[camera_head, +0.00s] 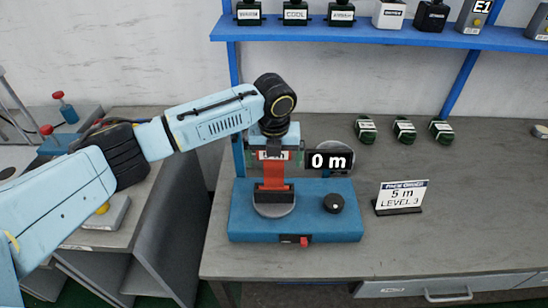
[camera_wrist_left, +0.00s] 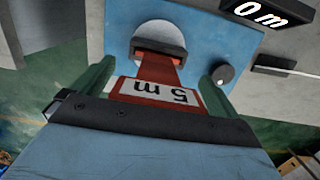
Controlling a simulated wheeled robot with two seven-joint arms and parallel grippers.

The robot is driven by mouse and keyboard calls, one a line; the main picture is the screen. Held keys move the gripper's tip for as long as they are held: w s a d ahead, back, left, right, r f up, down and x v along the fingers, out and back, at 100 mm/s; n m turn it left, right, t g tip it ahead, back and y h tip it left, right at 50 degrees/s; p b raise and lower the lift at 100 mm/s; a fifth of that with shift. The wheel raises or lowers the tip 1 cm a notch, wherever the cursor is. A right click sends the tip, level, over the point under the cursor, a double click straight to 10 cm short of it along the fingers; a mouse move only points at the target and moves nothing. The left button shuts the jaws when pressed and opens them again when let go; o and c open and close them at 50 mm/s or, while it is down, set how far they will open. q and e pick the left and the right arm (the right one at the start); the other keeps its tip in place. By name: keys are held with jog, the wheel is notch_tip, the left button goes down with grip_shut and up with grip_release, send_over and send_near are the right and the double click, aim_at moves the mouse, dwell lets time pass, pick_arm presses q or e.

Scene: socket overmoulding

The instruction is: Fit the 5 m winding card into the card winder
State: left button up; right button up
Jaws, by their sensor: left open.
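The red winding card (camera_head: 274,174) stands upright on the card winder (camera_head: 337,226), a blue base with a grey disc. Its lower end meets the dark holder on the disc; how deep it sits is hidden. In the left wrist view the card (camera_wrist_left: 160,72) shows a white "5 m" label at its upper end. My left gripper (camera_head: 276,156) is open at the card's top, its green fingers (camera_wrist_left: 155,84) on either side of the label with gaps. My right gripper is not in view.
A black display (camera_head: 330,160) reads "0 m" behind the winder. A black knob (camera_head: 333,203) and a red switch (camera_head: 304,241) are on the base. A blue shelf (camera_head: 400,35) runs above the bench.

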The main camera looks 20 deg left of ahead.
pick_arm(q)
notch_tip(320, 180, up, 12)
jog(key=s, duration=0.1)
jog(key=shift+s+d+p, duration=0.15)
jog(key=shift+d+p, duration=0.05)
jog(key=shift+p, duration=0.1)
jog(key=shift+f, duration=0.1)
